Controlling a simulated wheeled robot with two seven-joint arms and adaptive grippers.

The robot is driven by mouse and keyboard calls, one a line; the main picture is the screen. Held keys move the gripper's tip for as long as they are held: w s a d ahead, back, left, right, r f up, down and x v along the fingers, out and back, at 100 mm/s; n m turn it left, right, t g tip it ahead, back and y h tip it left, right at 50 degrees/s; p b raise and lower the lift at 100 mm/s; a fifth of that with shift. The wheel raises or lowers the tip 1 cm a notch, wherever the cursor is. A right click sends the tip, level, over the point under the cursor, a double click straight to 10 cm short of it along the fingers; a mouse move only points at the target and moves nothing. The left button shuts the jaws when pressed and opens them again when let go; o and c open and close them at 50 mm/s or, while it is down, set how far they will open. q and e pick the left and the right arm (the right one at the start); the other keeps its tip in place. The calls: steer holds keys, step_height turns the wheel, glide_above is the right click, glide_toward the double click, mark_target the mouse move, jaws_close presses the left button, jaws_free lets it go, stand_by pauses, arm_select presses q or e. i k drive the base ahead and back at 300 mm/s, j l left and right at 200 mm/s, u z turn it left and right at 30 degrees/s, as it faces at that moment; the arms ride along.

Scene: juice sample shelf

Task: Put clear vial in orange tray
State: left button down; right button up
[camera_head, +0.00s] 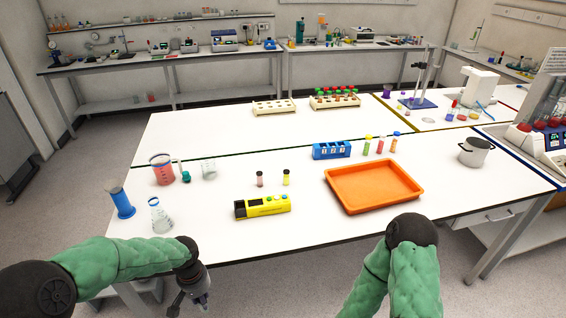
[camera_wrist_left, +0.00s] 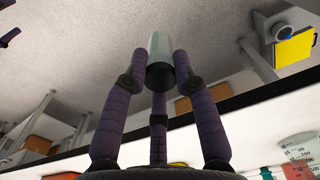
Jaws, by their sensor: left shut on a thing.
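My left gripper (camera_head: 195,292) is low in front of the table's near edge in the head view. In the left wrist view its fingers (camera_wrist_left: 160,66) are shut on a pale, see-through cylinder with a dark grey end, which looks like the clear vial (camera_wrist_left: 160,45). The vial is hard to make out in the head view. The orange tray (camera_head: 372,186) lies empty on the table, right of centre and well to the right of my left gripper. My right arm comes in below the tray; its gripper is out of view.
A yellow device (camera_head: 262,207) and two small vials (camera_head: 286,178) stand left of the tray. A blue rack (camera_head: 332,150) and several coloured vials (camera_head: 367,144) stand behind it. A flask (camera_head: 160,216), a blue cylinder (camera_head: 122,203) and a red beaker (camera_head: 162,169) stand at the left.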

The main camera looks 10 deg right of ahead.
mark_target(370, 189)
steer(key=z, duration=1)
